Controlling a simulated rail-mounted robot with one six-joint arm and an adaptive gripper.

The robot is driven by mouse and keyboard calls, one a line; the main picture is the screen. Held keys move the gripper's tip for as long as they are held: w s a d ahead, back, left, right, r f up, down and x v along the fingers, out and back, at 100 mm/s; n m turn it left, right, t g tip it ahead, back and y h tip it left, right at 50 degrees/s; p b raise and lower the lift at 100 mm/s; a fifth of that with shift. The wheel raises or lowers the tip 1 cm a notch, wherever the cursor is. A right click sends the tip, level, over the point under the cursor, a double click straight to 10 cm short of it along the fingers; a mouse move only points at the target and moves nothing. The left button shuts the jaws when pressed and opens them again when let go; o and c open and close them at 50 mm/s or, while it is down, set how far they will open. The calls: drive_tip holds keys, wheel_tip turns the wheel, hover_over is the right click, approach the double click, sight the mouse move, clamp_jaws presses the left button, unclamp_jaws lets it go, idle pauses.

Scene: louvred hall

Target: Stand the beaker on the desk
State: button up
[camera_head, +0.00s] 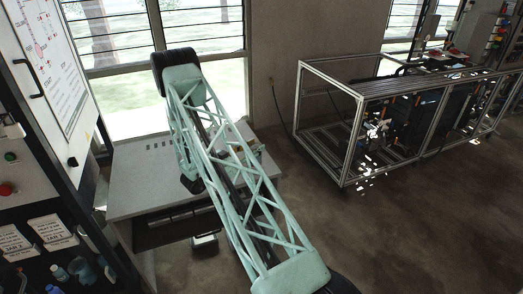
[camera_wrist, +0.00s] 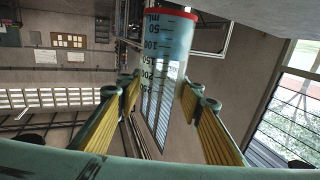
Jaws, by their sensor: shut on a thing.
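The beaker (camera_wrist: 170,42) shows in the wrist view as a clear cylinder with a bluish tint, a red rim and dark volume markings. The numbers appear upside down in this view. My gripper (camera_wrist: 160,90) has its yellow-padded fingers on either side of the beaker and is shut on it. The desk (camera_head: 138,182) is a light grey top under the window in the head view. My arm covers part of the desk there. I cannot make out the beaker in the head view, and the gap between it and the desk cannot be told.
A metal-framed machine (camera_head: 350,120) stands on the right. The left part of the desk top looks clear. Open floor (camera_head: 400,235) lies at the lower right.

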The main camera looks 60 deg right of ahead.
sight(258, 145)
drive_tip(key=shift+s+d+f, duration=0.1)
drive_tip(key=shift+d+f, duration=0.05)
drive_tip(key=shift+d, duration=1.15)
drive_tip(key=shift+s+d+f, duration=0.1)
drive_tip(key=shift+d, duration=1.2)
drive_tip(key=shift+f+b, duration=0.35)
drive_tip(key=shift+f, duration=1.4)
drive_tip(key=shift+f, duration=0.2)
drive_tip(key=o, duration=1.2)
drive_tip(key=shift+o, duration=0.2)
drive_tip(key=shift+r, duration=0.25)
drive_tip(key=w+a, duration=0.2)
drive_tip(key=a, duration=0.9)
drive_tip(key=shift+a+p, duration=0.3)
drive_tip(key=shift+a, duration=0.1)
drive_tip(key=shift+w, duration=0.1)
